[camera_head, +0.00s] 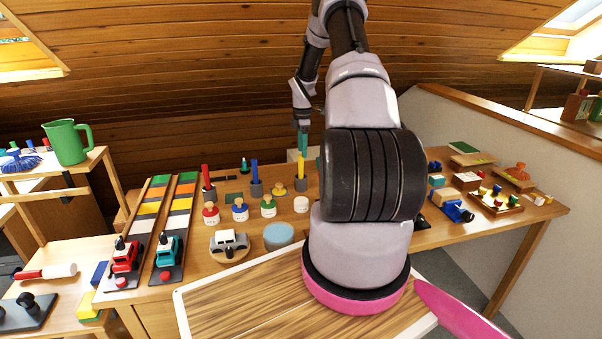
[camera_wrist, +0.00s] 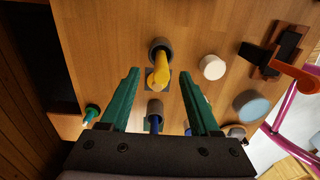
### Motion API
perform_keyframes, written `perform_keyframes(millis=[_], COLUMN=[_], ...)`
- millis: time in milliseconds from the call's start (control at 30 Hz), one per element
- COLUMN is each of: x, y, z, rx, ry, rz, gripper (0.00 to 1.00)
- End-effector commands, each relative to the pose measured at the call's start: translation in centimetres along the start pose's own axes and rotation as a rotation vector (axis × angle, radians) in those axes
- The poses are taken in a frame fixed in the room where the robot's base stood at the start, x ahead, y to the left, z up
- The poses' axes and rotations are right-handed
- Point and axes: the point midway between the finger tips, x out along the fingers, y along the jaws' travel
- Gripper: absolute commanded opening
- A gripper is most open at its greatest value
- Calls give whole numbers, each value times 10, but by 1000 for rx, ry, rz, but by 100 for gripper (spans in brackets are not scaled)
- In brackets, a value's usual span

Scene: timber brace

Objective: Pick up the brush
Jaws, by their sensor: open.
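My gripper (camera_head: 302,142) is open and empty above the back of the workbench. Its two green fingers reach into the wrist view (camera_wrist: 160,72), spread apart. A yellow upright handle (camera_head: 300,164) stands in a dark grey cup just below it. In the wrist view the yellow handle (camera_wrist: 160,72) shows between the fingertips, lower than them and apart as far as I can tell. A blue handle (camera_head: 254,168) and a red handle (camera_head: 205,176) stand in similar cups to the left. No bristles show on these, so I cannot tell which is the brush.
Several small knobbed pots (camera_head: 240,209) and a pale blue disc (camera_head: 278,235) stand in front of the cups. Two toy vehicles on striped boards (camera_head: 150,215) lie left. A green jug (camera_head: 66,142) and a blue bristled item (camera_head: 18,161) are on the left shelf.

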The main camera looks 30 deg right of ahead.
Motion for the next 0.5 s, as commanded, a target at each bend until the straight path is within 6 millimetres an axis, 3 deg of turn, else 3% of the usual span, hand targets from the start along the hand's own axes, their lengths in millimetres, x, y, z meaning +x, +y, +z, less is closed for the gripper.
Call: perform_keyframes(millis=[267,500], x=[20,54], y=[-1,-3], z=[-2,-6], rx=[0,-1], ry=[0,0], rz=[-1,-2], gripper=[63,63])
